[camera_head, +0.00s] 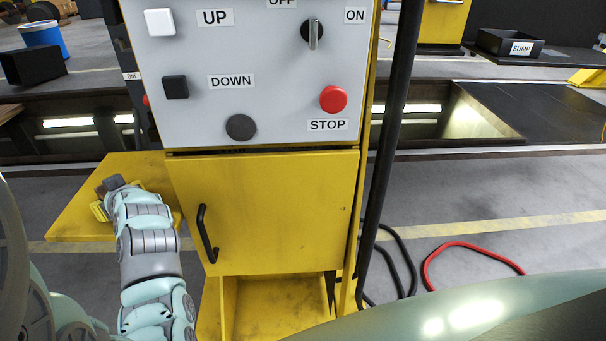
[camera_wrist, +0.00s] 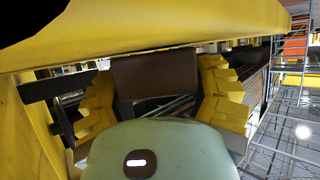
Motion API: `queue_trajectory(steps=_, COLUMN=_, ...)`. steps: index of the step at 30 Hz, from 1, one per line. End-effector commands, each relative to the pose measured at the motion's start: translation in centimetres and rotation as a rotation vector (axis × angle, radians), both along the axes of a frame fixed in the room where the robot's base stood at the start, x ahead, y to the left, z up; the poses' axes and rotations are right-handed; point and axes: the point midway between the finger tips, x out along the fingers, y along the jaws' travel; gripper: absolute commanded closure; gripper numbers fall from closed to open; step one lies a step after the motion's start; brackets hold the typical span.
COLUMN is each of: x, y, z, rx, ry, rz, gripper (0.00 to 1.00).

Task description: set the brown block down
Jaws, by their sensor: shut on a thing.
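The brown block (camera_head: 112,184) is at the end of my arm, over the yellow side shelf (camera_head: 72,209) at the left of the control cabinet. In the wrist view the brown block (camera_wrist: 155,74) sits between the two yellow fingers of my gripper (camera_wrist: 157,85). My gripper (camera_head: 117,197) is shut on it, one finger on each side. The head view does not show clearly whether the block touches the shelf or is held above it. A yellow surface crosses the top of the wrist view, close to the block.
The cabinet's grey panel (camera_head: 265,65) carries a red STOP button (camera_head: 333,99), a switch and other buttons. Its yellow door (camera_head: 270,215) has a black handle (camera_head: 206,234). A dark pit runs behind. Cables lie on the floor at right. The shelf's left part is bare.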

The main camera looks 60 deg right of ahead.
Motion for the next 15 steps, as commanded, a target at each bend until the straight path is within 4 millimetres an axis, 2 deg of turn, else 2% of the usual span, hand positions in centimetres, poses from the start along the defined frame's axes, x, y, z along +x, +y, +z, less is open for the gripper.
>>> queue_trajectory(steps=4, x=0.04, y=0.04, z=-0.42, rx=0.000, ry=-0.001, rz=0.001, gripper=0.81)
queue_trajectory(steps=5, x=0.03, y=0.04, z=-0.27, rx=0.000, ry=0.000, rz=0.001, gripper=0.36)
queue_trajectory(steps=13, x=0.01, y=0.04, z=-0.26, rx=0.001, ry=0.001, rz=0.001, gripper=0.08)
queue_trajectory(steps=15, x=0.01, y=0.04, z=-0.26, rx=0.001, ry=0.001, rz=0.001, gripper=0.05)
